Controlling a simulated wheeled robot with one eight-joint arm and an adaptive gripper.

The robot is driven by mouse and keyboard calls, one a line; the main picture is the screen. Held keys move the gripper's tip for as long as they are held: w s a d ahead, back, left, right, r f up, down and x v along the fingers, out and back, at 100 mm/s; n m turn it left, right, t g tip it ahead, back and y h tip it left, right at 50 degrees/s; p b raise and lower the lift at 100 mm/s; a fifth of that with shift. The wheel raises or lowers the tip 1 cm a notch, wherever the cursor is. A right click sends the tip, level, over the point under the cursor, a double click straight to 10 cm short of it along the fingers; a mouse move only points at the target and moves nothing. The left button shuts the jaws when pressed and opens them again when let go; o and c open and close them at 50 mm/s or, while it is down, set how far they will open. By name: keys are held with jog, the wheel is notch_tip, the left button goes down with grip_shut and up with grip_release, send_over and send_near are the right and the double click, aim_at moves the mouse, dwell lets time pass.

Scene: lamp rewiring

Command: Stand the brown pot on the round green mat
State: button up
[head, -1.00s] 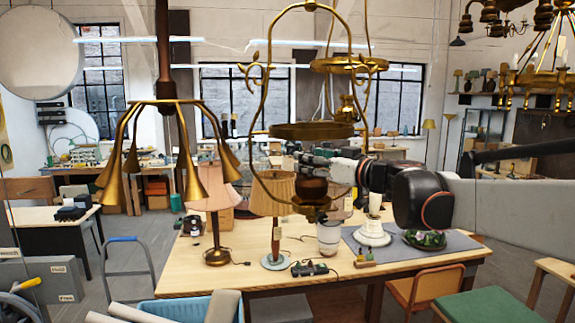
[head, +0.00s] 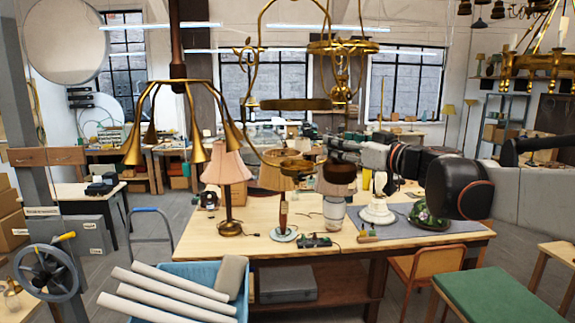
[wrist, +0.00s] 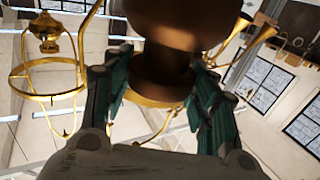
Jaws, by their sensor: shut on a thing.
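The brown pot (head: 341,173) is in my gripper (head: 338,158), held in the air over the wooden table. In the head view it appears just above a clear glass jar (head: 334,212); the depth between them is hard to judge. In the wrist view the pot (wrist: 165,25) is large and close, with the green fingers of my gripper (wrist: 160,88) closed on its narrower part. I cannot make out a plain round green mat. A round dark dish with green stuff (head: 430,218) sits at the table's right, and a small lamp stands on a pale green round base (head: 284,235).
The wooden table (head: 215,243) holds a pink-shaded lamp (head: 228,170), a white lamp base (head: 378,210) and a grey cloth (head: 462,226). Brass fixtures (head: 295,104) hang in front. A blue bin (head: 190,285) of white tubes and a green-topped stool (head: 505,290) stand nearer.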

notch_tip(320, 180, down, 69)
jog(key=w+m+t+h+b, duration=0.2)
jog(key=m+h+b, duration=0.4)
jog(key=b, duration=3.1)
jog(key=h, duration=0.3)
jog(key=shift+w, duration=0.15)
jog(key=shift+f, duration=0.1)
